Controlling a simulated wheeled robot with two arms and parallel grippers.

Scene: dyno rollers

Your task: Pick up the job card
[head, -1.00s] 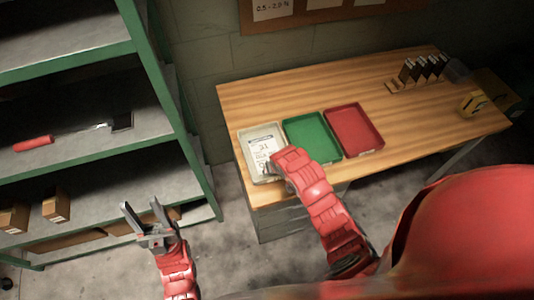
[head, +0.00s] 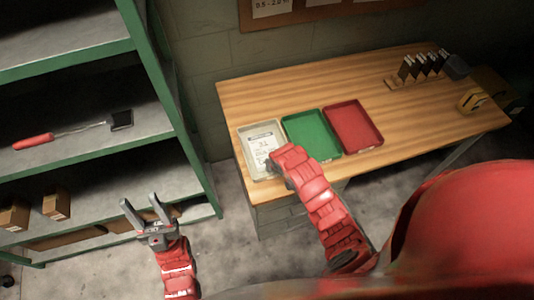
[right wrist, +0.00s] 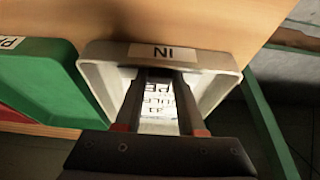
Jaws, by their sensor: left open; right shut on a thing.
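The white job card (head: 264,144) with dark print lies in the white tray (head: 245,157) at the left of the bench. The tray's label reads IN in the right wrist view (right wrist: 162,52). My right gripper (head: 277,162) reaches into the tray's near end, its fingertips mostly hidden by my arm in the head view. In the right wrist view my right gripper (right wrist: 163,78) is shut on the card (right wrist: 160,103), whose print shows between the fingers. My left gripper (head: 148,212) is open and empty, in front of the shelving, away from the bench.
A green tray (head: 311,134) and a red tray (head: 352,127) stand beside the white one, both empty. Dark upright items in a wooden rack (head: 418,80) and a yellow item (head: 471,99) stand at the bench's right. Green-framed shelving (head: 172,100) holds a red-handled brush (head: 35,141) and boxes.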

